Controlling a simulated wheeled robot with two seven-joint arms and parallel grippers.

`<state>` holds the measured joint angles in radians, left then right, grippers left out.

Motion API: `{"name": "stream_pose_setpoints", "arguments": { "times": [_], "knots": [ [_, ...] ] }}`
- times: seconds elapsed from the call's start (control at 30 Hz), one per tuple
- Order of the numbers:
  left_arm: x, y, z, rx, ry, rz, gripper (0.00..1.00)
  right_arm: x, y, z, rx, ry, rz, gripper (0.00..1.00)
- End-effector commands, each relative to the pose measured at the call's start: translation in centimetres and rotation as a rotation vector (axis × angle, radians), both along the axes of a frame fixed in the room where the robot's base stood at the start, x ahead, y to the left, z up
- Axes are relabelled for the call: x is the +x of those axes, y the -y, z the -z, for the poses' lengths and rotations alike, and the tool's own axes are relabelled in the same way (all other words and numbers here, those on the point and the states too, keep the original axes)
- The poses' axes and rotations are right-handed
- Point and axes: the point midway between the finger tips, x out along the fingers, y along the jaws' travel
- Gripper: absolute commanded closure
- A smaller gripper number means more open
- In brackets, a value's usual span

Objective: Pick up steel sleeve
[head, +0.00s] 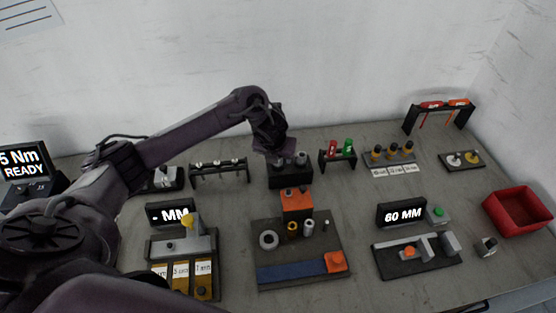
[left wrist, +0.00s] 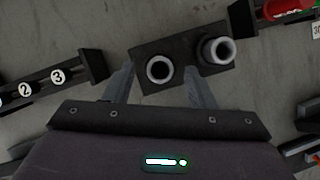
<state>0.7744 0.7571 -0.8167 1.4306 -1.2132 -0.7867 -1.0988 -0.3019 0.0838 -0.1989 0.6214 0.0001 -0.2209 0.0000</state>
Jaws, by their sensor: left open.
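A dark block (head: 291,177) stands at the back middle and holds two steel-grey hollow sleeves. In the left wrist view the block (left wrist: 185,72) carries a left sleeve (left wrist: 150,61), seen end-on as a bright ring with a dark bore, and a right sleeve (left wrist: 228,50), which looks taller. My left gripper (head: 272,151) is over the block, pointing down. In the left wrist view its open fingers (left wrist: 158,73) stand on either side of the left sleeve; I cannot tell how far above it they are. The right sleeve is outside the fingers. My right gripper is not in view.
A rack with red and green items (head: 339,151) stands close right of the block, and a dark rack (head: 219,170) close left. A fixture plate (head: 330,252) with an orange block and small parts lies in front. A red bin (head: 517,210) stands far right.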

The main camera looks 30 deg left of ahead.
Motion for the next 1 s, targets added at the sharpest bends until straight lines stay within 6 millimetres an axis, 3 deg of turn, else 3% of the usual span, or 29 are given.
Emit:
{"name": "stream_pose_setpoints", "arguments": {
  "times": [0.33, 0.63, 1.0],
  "knots": [
    [0.43, -0.09, 1.03, 0.0, 0.001, 0.001, 0.5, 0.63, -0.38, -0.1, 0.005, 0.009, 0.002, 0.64],
    [0.42, -0.1, 1.0, 0.0, 0.002, 0.001, 0.88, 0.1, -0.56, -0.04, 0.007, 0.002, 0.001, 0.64],
    [0.49, -0.09, 0.64, -0.001, 0.003, 0.001, 0.88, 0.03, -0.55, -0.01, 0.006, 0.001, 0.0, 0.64]
  ]
}}
